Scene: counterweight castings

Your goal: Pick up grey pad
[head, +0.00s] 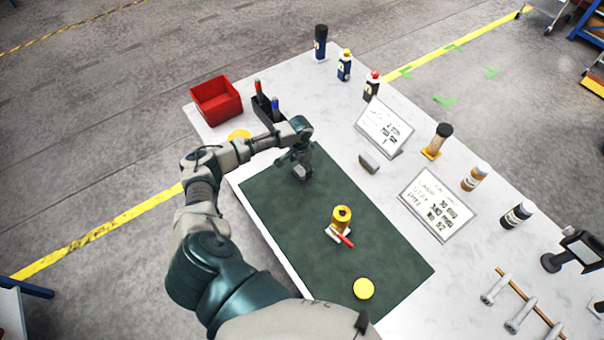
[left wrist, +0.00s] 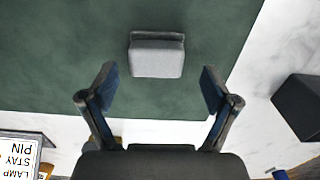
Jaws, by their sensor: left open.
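In the left wrist view a grey pad (left wrist: 157,56), a rounded block, lies on the green mat ahead of and between my open fingers, not touching them. My left gripper (left wrist: 158,88) is open and empty. In the head view my left gripper (head: 301,172) points down over the far left part of the green mat (head: 275,215); it mostly hides the pad under it. Another grey block (head: 369,162) lies on the white table beyond the mat, beside a sign. My right gripper is not in view.
A yellow cylinder (head: 342,214) with a red-handled piece (head: 343,238) stands mid-mat, and a yellow disc (head: 363,288) lies nearer. A black holder (head: 266,108), red bin (head: 217,100) and signs (head: 384,127) (head: 437,204) stand beyond the mat. Mat around the pad is clear.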

